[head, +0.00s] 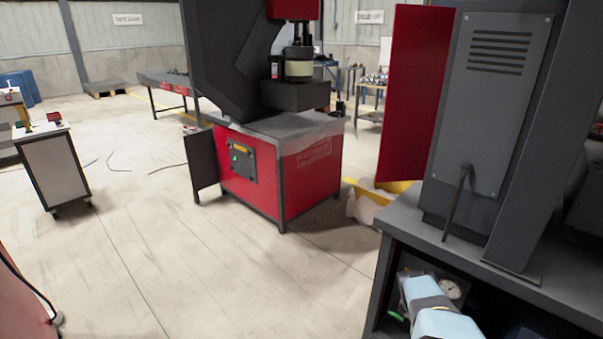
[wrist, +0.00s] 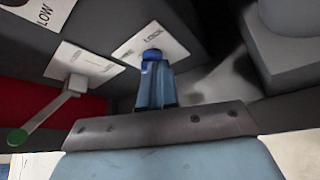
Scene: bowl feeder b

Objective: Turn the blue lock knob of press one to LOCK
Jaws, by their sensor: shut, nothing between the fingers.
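The blue lock knob (wrist: 152,54) shows in the wrist view on a white plate (wrist: 178,42) marked LOCK. Which way the knob points cannot be told. My gripper (wrist: 154,72) is shut and empty, its blue fingertips directly below the knob in the picture and overlapping its lower edge. Whether they touch it is unclear. In the head view my light blue arm reaches into the open lower front of the grey press (head: 400,222) at the right. The knob and my fingertips are hidden there.
In the wrist view a grey lever with a green end (wrist: 17,137) stands left of the knob. A rounded grey part (wrist: 292,50) is at the right. In the head view a gauge (head: 450,289) sits beside my arm. A red press (head: 312,171) stands mid-floor, with open floor left.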

